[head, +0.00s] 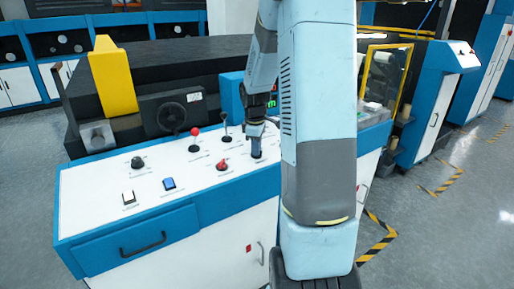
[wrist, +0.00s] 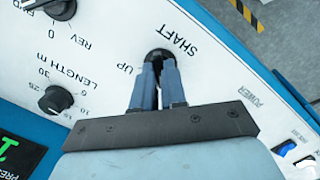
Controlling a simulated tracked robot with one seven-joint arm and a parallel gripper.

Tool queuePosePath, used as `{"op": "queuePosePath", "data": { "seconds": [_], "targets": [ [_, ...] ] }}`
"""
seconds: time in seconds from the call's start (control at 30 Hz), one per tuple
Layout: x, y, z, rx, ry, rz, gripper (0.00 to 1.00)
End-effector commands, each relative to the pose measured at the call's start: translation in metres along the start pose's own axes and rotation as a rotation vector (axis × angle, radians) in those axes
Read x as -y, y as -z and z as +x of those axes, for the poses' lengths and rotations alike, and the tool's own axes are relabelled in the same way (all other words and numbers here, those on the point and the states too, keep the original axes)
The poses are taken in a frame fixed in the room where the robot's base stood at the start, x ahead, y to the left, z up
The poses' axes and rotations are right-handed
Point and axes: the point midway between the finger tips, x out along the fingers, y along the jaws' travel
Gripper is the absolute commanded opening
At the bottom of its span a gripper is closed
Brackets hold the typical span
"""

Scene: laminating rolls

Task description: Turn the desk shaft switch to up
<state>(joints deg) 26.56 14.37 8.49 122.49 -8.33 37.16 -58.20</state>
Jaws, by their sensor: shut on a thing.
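The shaft switch (wrist: 158,53) is a small black switch on the white desk panel, beside the printed words SHAFT and UP in the wrist view. My gripper (wrist: 159,74) is shut on it, with a grey-blue finger on either side. The fingers hide most of the switch's lever, so I cannot tell which way it points. In the head view my gripper (head: 257,147) points down at the right part of the white desk top (head: 100,180), and the switch is mostly hidden under it.
Near my gripper are a red switch (head: 223,165), a black-ball lever (head: 224,118) and a red-ball lever (head: 195,132). The wrist view shows the length knob (wrist: 55,99), FWD/REV knob (wrist: 62,8) and blue power switch (wrist: 284,148). A yellow machine part (head: 112,77) stands behind.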

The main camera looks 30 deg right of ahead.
Motion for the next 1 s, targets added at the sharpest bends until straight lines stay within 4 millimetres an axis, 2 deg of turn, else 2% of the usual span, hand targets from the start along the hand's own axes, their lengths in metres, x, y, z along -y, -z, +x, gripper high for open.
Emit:
{"op": "queuePosePath", "data": {
  "seconds": [0.37, 1.0],
  "targets": [
    [0.0002, -0.0019, 0.0018, 0.004, 0.024, 0.169, 0.00],
    [-0.0007, -0.0029, 0.0024, 0.006, 0.098, 0.763, 0.00]
  ]
}}
